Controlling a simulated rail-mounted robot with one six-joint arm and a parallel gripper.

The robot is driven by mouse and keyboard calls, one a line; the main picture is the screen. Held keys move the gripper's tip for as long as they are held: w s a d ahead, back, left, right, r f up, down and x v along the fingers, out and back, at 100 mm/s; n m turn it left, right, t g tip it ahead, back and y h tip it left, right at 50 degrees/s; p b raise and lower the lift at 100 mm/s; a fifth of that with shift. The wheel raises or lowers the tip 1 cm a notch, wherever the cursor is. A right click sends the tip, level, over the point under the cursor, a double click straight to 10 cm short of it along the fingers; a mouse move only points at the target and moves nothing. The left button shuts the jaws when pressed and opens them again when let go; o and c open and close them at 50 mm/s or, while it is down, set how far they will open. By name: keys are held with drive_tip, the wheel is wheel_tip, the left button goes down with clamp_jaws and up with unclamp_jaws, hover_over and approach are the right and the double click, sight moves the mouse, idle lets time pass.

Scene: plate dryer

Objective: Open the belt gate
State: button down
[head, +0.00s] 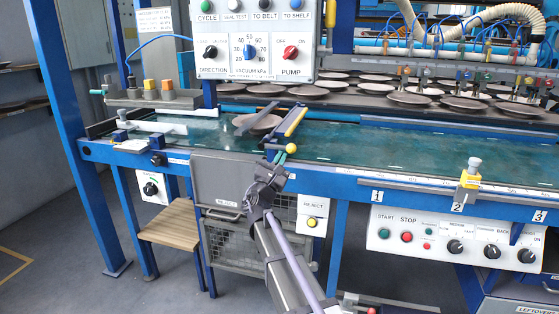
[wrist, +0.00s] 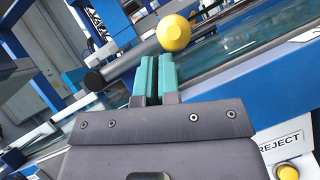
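The belt gate (head: 295,121) is a yellow and blue bar lying slantwise over the green belt (head: 350,143) in the head view. A yellow ball knob (head: 291,148) is at its near end, by the belt's front edge. The knob also shows large in the wrist view (wrist: 174,33). My gripper (head: 279,157) is at the front edge, just left of and below the knob. Its teal fingers (wrist: 156,78) are together, with nothing visible between them. The knob appears just beyond the fingertips; whether they touch it I cannot tell.
A brown plate (head: 257,122) lies on the belt left of the gate, with a dark bar (head: 254,117) over it. A control box (head: 252,40) hangs above. Many plates (head: 410,98) stand behind the belt. A reject box (head: 217,181) is below the front rail.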

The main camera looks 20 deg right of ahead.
drive_tip(key=shift+d+r, duration=0.15)
drive_tip(key=shift+d, duration=0.05)
drive_tip(key=s+a+f+b, duration=0.5)
drive_tip(key=s+f+b, duration=0.2)
drive_tip(key=f+b, duration=0.2)
drive_tip(key=shift+s+a+f+b, duration=0.2)
drive_tip(key=shift+s+f+b, duration=0.15)
drive_tip(key=shift+b, duration=0.1)
